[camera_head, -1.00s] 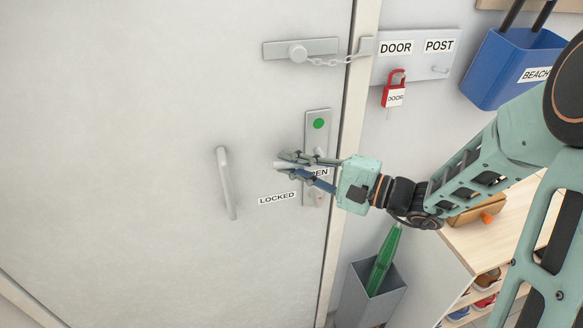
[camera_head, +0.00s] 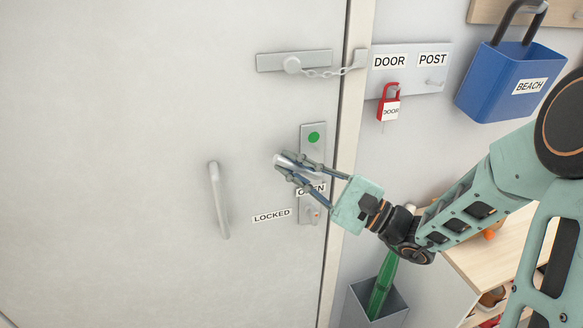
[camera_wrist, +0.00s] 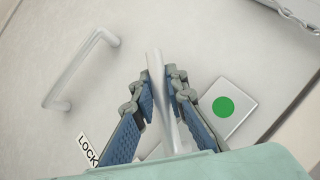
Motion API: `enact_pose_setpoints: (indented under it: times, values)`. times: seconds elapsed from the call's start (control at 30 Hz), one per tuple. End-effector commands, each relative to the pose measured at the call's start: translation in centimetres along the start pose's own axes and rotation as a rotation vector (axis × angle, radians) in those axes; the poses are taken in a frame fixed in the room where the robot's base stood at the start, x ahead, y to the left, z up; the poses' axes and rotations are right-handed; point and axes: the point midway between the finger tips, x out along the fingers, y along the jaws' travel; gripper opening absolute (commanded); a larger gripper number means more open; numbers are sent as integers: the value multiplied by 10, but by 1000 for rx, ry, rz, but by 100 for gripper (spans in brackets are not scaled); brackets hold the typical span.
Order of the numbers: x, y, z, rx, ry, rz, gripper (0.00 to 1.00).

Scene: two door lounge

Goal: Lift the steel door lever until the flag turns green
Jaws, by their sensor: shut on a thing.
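The steel door lever (camera_wrist: 157,85) is clasped between the fingers of my gripper (camera_wrist: 160,92) in the wrist view. In the head view my gripper (camera_head: 280,163) points up and left, and its fingers hide most of the lever. The flag (camera_head: 314,138) on the steel lock plate (camera_head: 305,132) is green; the green disc also shows in the wrist view (camera_wrist: 223,106). The labels OPEN (camera_head: 311,190) and LOCKED (camera_head: 272,215) are beside and below the fingers. The fingers partly cover the OPEN label.
A fixed pull handle (camera_head: 218,200) is left of the lever. A chain latch (camera_head: 325,72) spans the door's edge above.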

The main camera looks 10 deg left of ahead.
Motion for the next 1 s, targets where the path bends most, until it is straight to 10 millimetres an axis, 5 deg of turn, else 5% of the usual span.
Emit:
enact_pose_setpoints:
  times: [0.23, 0.27, 0.43, 0.77, 1.0]
  values:
    - [0, 0, 0, 1, 2, -1, 0]
    - [0, 0, 0, 0, 2, -1, 14]
    - [0, 0, 0, 0, 1, -1, 31]
    - [-4, 0, -1, -1, 2, -1, 31]
    - [-43, -1, -2, -1, 6, -3, 31]
